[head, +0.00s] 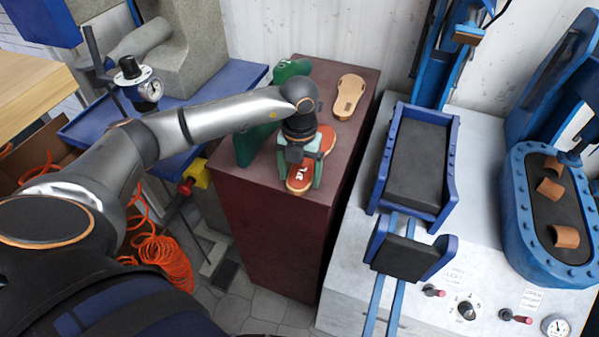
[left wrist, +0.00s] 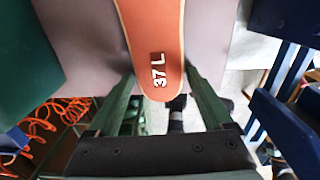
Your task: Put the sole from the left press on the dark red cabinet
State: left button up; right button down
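The orange-red sole (head: 299,184), marked "37 L", is at the dark red cabinet's (head: 265,210) top, near its front edge. In the left wrist view the sole (left wrist: 155,40) runs between my left gripper's two green fingers (left wrist: 160,78). My left gripper (head: 301,170) points down over it, a fingertip close to each side edge. I cannot tell whether the fingertips touch the sole or stand slightly apart, nor whether it rests fully on the top. The left press (head: 417,160) has an empty dark pad. My right gripper is out of view.
A tan sole (head: 349,96) lies at the back right of the cabinet top. A green object (head: 290,69) stands at its back left. The right press (head: 560,215) holds several curved brown pieces. A blue table (head: 225,82) and orange hose (head: 162,255) are at left.

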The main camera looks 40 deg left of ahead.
pick_arm(q)
jog(key=shift+o, duration=1)
notch_tip(320, 180, up, 12)
jog(key=shift+r, duration=0.25)
jog(key=shift+d, duration=0.15)
